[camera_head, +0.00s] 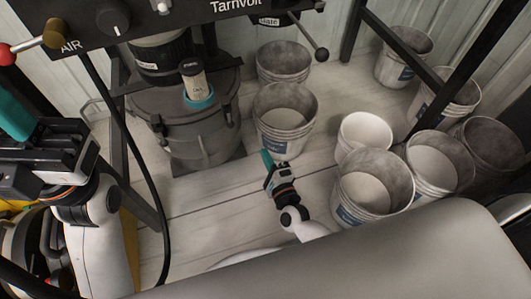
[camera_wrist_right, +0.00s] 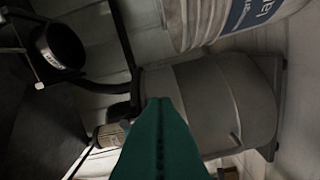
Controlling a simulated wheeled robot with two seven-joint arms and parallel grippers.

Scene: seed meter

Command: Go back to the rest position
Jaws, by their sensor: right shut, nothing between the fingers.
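My right gripper (camera_head: 267,160) shows near the middle of the head view, just in front of a grey bucket (camera_head: 281,143). Its teal fingers are together and empty; they also show together in the right wrist view (camera_wrist_right: 159,120). My right arm reaches it from below. My left gripper (camera_head: 15,113) is at the left edge of the head view, with a teal finger partly cut off by the frame. Whether it is open cannot be seen.
A dark panel (camera_head: 180,22) with knobs and a lever spans the top left. Below it stands a grey lidded drum (camera_head: 200,142). Several buckets, including a white one (camera_head: 362,132), crowd the right. Dark frame posts cross there. Pale floor (camera_head: 205,205) lies open left of my right gripper.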

